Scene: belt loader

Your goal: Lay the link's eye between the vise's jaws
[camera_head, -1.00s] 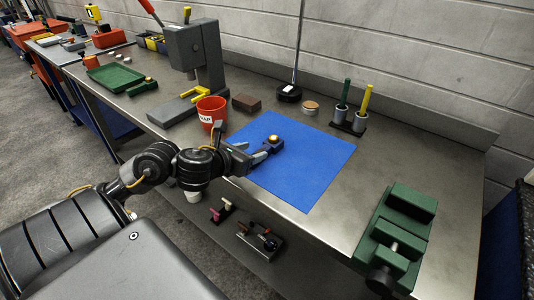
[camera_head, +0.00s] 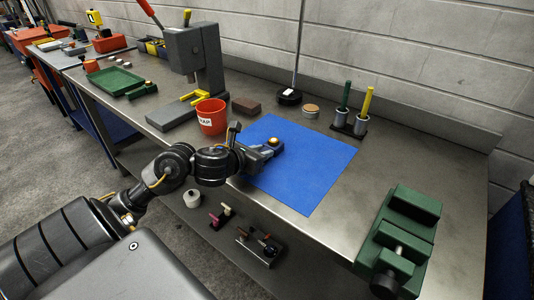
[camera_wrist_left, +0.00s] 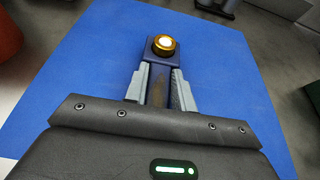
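The link is a dark bar with a round gold eye (camera_head: 273,142) at its far end. It lies on or just above the blue mat (camera_head: 310,180). My left gripper (camera_head: 262,152) reaches in from the left over the mat's near left part. In the left wrist view, its two grey fingers (camera_wrist_left: 160,78) lie along both sides of the link's bar and look shut on it. The gold eye (camera_wrist_left: 163,45) sticks out beyond the fingertips. The green vise (camera_head: 408,222) stands at the bench's right front, its jaws apart with a screw between. My right gripper is out of view.
A red pot (camera_head: 211,115) stands left of the mat near a grey press (camera_head: 193,60). A brown block (camera_head: 245,105), a round tin (camera_head: 311,111) and a holder with green and yellow handled tools (camera_head: 350,125) line the back. Bare bench lies between mat and vise.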

